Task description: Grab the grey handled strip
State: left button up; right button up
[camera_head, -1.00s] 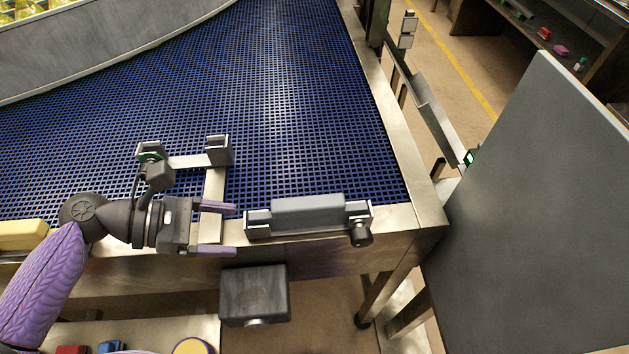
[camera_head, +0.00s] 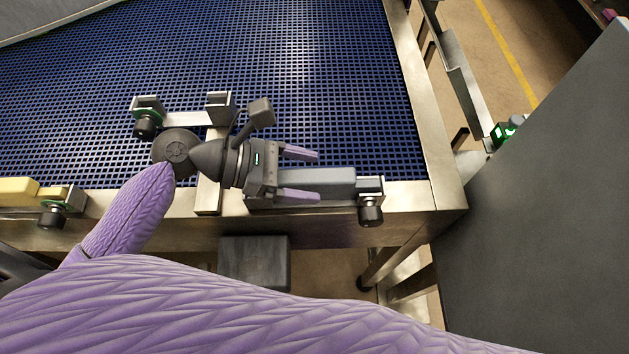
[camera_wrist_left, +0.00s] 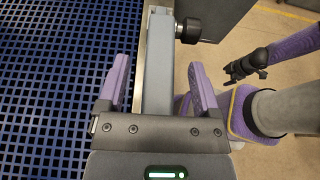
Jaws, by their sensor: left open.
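The grey strip (camera_head: 335,178) sits in a metal holder with a black knob (camera_head: 370,214) at the conveyor's near edge. My left gripper (camera_head: 318,175) is open above it, and its fingers point right along the strip, hiding its left part. In the left wrist view the strip (camera_wrist_left: 158,75) lies between the two purple fingers of the open left gripper (camera_wrist_left: 160,70), with gaps on both sides. My right gripper (camera_wrist_left: 232,73) shows small at the right of that view; its jaws are too small to read.
The blue mesh conveyor (camera_head: 290,70) has a metal frame. A bracket (camera_head: 180,118) stands left of the strip, partly behind my arm. A yellow strip (camera_head: 18,190) sits in another holder at far left. A large grey panel (camera_head: 560,200) stands at right.

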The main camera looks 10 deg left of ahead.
pick_arm(q)
grip_shut()
dwell(0.3)
